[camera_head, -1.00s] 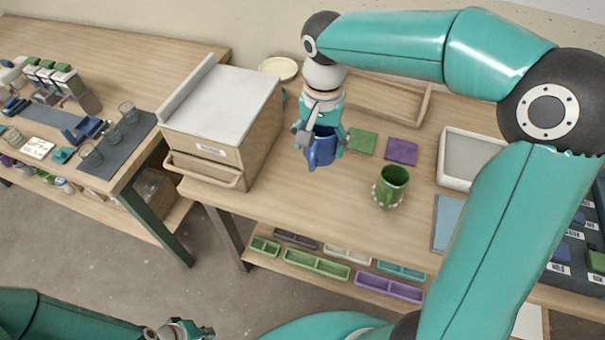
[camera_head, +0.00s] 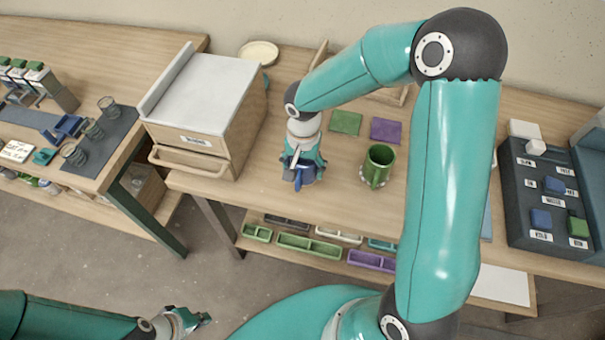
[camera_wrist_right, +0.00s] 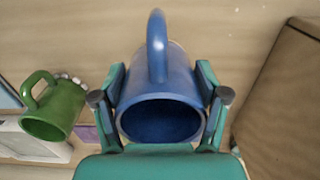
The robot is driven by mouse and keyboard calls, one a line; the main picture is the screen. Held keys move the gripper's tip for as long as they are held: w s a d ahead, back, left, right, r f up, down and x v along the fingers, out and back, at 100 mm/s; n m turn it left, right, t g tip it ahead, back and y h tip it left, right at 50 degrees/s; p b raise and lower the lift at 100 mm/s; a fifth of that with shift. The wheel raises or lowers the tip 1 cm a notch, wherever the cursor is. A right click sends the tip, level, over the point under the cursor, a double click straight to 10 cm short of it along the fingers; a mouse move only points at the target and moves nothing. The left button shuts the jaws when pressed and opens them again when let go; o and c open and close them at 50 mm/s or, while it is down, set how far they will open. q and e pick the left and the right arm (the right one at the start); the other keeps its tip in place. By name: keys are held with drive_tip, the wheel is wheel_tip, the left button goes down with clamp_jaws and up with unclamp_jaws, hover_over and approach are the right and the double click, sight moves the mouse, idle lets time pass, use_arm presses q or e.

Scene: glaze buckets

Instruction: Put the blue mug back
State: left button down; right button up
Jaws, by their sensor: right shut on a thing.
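The blue mug (camera_head: 307,177) is between the fingers of my right gripper (camera_head: 303,172), low at the table top right of the wooden drawer cabinet. I cannot tell whether its base touches the table (camera_head: 255,195). In the right wrist view the blue mug (camera_wrist_right: 162,90) shows its open mouth and its handle, with a finger of my right gripper (camera_wrist_right: 160,108) shut against each side. My left gripper (camera_head: 190,320) is low at the lower left, away from the tables, and its jaws are too small to read.
A green mug (camera_head: 378,165) stands to the right, with a beaded ring at its base. Green (camera_head: 345,122) and purple (camera_head: 386,130) squares lie behind it. The drawer cabinet (camera_head: 205,115) stands close on the left. Coloured trays (camera_head: 310,245) fill the lower shelf.

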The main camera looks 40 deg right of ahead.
sight(303, 176)
drive_tip(key=shift+f, duration=1.85)
drive_tip(key=shift+f, duration=0.2)
drive_tip(key=o, duration=1.8)
drive_tip(key=shift+r, duration=0.1)
drive_tip(key=shift+c, duration=0.2)
wheel_tip(303, 176, up, 12)
